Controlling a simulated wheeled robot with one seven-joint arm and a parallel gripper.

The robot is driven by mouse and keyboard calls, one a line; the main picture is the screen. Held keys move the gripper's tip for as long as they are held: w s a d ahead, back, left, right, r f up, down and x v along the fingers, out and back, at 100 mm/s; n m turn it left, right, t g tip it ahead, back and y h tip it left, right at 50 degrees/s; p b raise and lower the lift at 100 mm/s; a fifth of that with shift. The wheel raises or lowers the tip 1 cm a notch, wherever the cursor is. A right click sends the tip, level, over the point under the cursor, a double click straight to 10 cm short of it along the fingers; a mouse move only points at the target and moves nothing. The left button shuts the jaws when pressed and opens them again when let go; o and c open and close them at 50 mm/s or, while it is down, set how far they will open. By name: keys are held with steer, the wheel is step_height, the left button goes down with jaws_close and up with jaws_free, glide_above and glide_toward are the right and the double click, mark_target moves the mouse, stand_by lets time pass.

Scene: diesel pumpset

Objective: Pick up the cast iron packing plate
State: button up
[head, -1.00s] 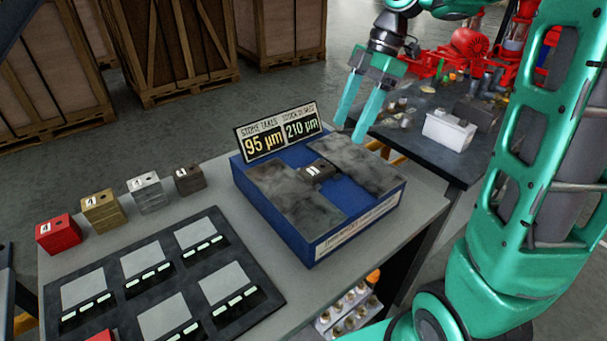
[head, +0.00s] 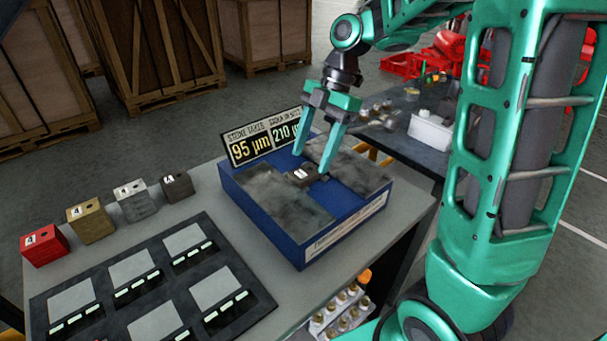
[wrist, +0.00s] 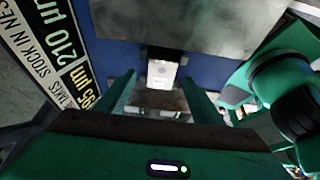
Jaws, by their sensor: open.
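A small dark block with a white label (head: 302,175), which looks like the cast iron plate, sits in the blue tray between two grey mottled slabs. In the wrist view its pale labelled top (wrist: 162,74) shows between my two fingers. My gripper (head: 312,160) is open and empty, pointing down just above this block, with a finger to either side. I cannot tell whether the fingertips touch it. Another dark grey block (head: 177,188) stands on the bench at the right end of a row of labelled blocks.
The blue tray (head: 345,228) carries an upright sign (head: 252,146) reading 95 µm and 210 µm, close behind my gripper. Red (head: 44,246), brass (head: 90,222) and silver (head: 135,203) blocks stand left. A black panel (head: 110,262) with grey pads lies in front.

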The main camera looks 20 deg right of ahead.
mark_target(305, 171)
steer(key=shift+x, duration=1.65)
steer(key=shift+s+a, duration=0.1)
jaws_close()
steer(key=shift+r, duration=0.65)
step_height(305, 171, up, 3)
steer(key=shift+f, duration=0.1)
steer(key=s+a+r, duration=0.6)
steer(key=a+r, duration=0.1)
steer(key=a, duration=0.3)
